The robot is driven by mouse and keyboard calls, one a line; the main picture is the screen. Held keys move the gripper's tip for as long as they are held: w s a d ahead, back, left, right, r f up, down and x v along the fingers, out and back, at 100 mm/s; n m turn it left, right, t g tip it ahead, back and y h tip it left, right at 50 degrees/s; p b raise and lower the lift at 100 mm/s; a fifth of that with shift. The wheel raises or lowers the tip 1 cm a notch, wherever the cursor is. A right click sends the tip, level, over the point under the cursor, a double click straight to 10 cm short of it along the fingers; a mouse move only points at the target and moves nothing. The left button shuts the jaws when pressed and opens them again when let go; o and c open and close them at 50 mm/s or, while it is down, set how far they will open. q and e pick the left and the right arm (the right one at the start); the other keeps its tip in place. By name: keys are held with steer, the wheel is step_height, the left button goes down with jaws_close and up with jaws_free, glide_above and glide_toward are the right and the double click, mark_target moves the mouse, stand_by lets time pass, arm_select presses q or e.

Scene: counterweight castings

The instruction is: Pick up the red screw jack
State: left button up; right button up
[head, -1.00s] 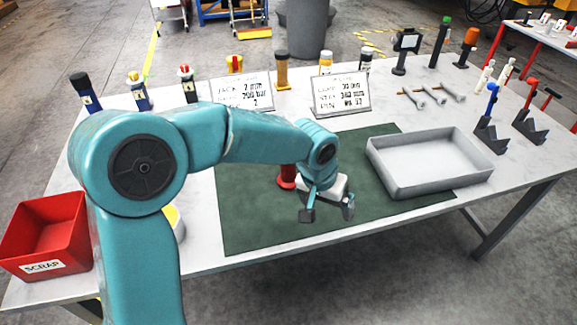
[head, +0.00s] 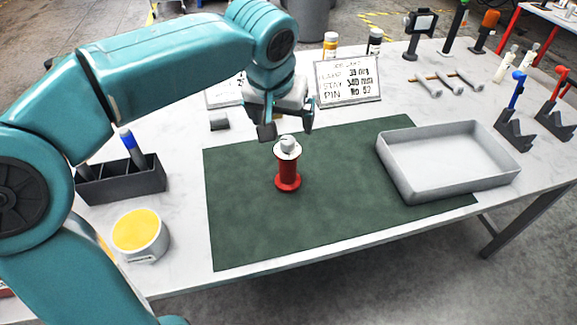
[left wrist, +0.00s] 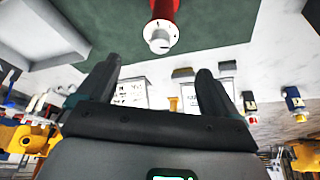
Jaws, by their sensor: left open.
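The red screw jack (head: 288,174) stands upright on the green mat (head: 245,225), with a white and grey top. In the left wrist view the jack (left wrist: 163,22) shows upside down at the top, beyond the fingertips and not between them. My left gripper (head: 287,129) is open and empty. In the head view it shows just above and behind the jack's top, with a finger to each side. Its two dark fingers also show apart in the left wrist view (left wrist: 155,80). My right gripper is in neither view.
A grey tray (head: 393,177) sits on the mat's right edge. Placards (head: 348,82) stand behind. On the left are a dark holder (head: 120,184) and a round container with yellow inside (head: 137,232). Tools (head: 448,84) lie at the back right. The mat around the jack is clear.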

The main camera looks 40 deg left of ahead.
mark_target(288, 140)
arm_select(q)
steer(key=x, duration=0.5)
steer(key=shift+d+f, duration=0.1)
steer(key=shift+f, duration=0.3)
steer(key=x, duration=0.5)
steer(key=shift+w+a+f, duration=0.2)
steer(key=shift+w, duration=0.1)
steer(key=shift+s, duration=0.1)
steer(key=shift+r, duration=0.1)
jaws_close()
